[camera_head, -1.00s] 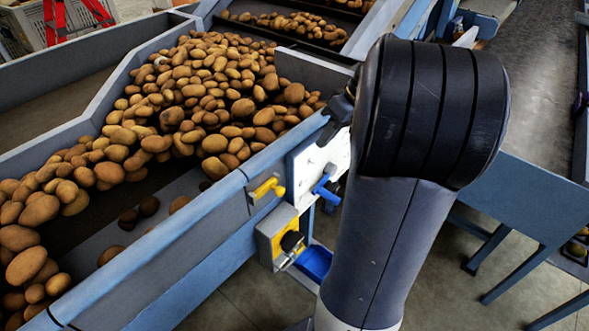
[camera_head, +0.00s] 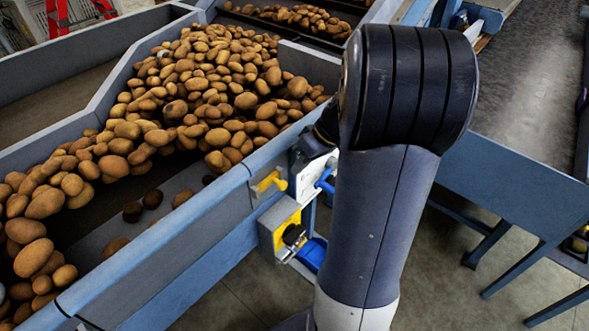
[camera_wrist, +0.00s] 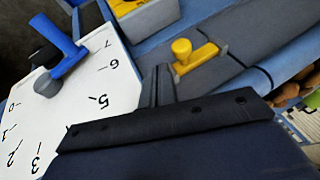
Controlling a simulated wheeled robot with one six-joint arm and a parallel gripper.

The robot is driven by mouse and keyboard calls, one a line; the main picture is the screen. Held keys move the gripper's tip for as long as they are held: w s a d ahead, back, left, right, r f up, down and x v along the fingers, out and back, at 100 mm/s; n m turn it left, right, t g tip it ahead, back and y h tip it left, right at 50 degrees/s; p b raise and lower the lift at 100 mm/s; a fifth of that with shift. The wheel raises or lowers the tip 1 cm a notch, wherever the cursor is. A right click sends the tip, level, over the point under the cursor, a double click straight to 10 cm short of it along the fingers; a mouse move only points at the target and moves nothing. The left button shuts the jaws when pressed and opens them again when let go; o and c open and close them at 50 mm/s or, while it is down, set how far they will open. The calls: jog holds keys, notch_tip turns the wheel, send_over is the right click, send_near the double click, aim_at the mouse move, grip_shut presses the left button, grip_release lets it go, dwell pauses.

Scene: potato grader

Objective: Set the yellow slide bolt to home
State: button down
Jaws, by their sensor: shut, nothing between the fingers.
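The yellow slide bolt (camera_head: 267,182) is on the blue side wall of the potato hopper. In the wrist view its round knob and bar (camera_wrist: 190,56) lie just right of my gripper's fingers. My gripper (camera_wrist: 158,84) is shut and empty, its narrow fingers beside the bolt's knob and apart from it as far as I can tell. In the head view my arm hides the gripper's tips. Part of the bolt's seat shows as a grey plate.
A white dial plate (camera_wrist: 75,110) with numbers and a blue lever (camera_wrist: 60,45) is close left of the fingers. A yellow-faced box with a black knob (camera_head: 290,235) sits below the bolt. Potatoes (camera_head: 215,95) fill the hopper above.

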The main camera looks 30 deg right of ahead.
jog(key=shift+s+a+f, duration=0.15)
jog(key=shift+a+f, duration=0.1)
jog(key=shift+a, duration=0.25)
jog(key=shift+s+a+f, duration=0.1)
jog(key=shift+a+f, duration=0.1)
jog(key=shift+a, duration=0.25)
jog(key=shift+s+a+b, duration=0.2)
jog(key=shift+s+a, duration=0.05)
jog(key=shift+a, duration=0.45)
jog(key=shift+s+a+b, duration=0.2)
jog(key=shift+s+a, duration=0.1)
jog(key=shift+a, duration=0.45)
jog(key=shift+s+a+b, duration=0.2)
jog(key=shift+s+a, duration=0.05)
jog(key=shift+a, duration=0.45)
